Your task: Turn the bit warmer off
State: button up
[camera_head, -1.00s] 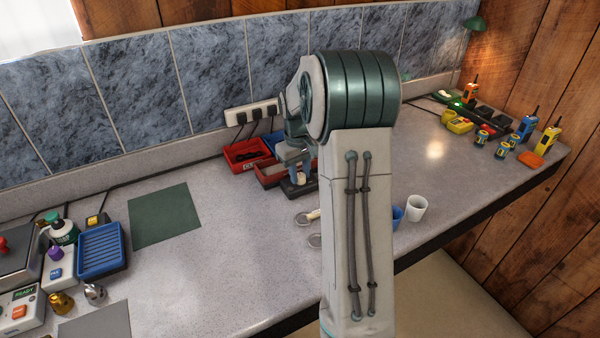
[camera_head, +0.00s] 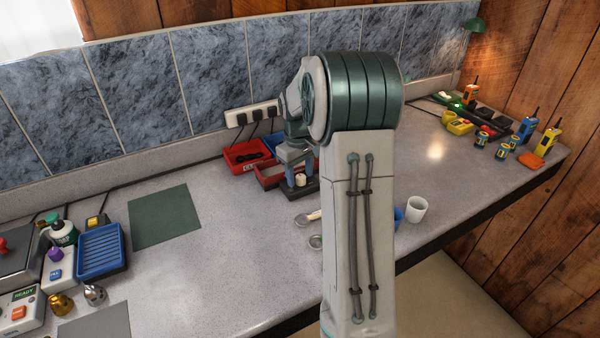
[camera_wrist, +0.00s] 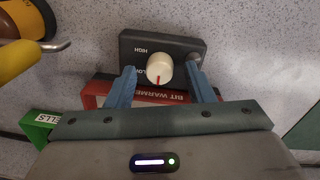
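In the wrist view the bit warmer (camera_wrist: 130,45) carries a cream knob (camera_wrist: 159,68) with a red pointer mark aimed toward the bottom of the picture. HIGH and LOW are printed on its left side, and LOW is partly covered. My gripper (camera_wrist: 161,70) is open, with one blue finger on each side of the knob and a gap on both sides. The right finger hides part of the box. The head view shows my gripper (camera_head: 296,164) above the box.
Red trays (camera_head: 246,155) stand just left of the warmer, below a socket strip (camera_head: 251,114). Radios and chargers (camera_head: 480,118) fill the right end. A green mat (camera_head: 165,217) lies left, with clear bench beside it.

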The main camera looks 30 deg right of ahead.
aim_at(297, 182)
notch_tip(297, 182, up, 14)
jog(key=b, duration=0.1)
jog(key=shift+a, duration=0.3)
jog(key=shift+s+f, duration=0.1)
dwell(0.4)
jog(key=s+a+m+t, duration=0.1)
jog(key=s+a, duration=0.8)
jog(key=s, duration=0.2)
jog(key=s+a+f+m+t, duration=0.1)
jog(key=s+a+f, duration=0.2)
jog(key=s, duration=0.4)
jog(key=s+a+f+t, duration=0.1)
jog(key=s+a+f, duration=0.2)
jog(key=s, duration=0.5)
jog(key=shift+m+y, duration=0.3)
jog(key=shift+m, duration=0.1)
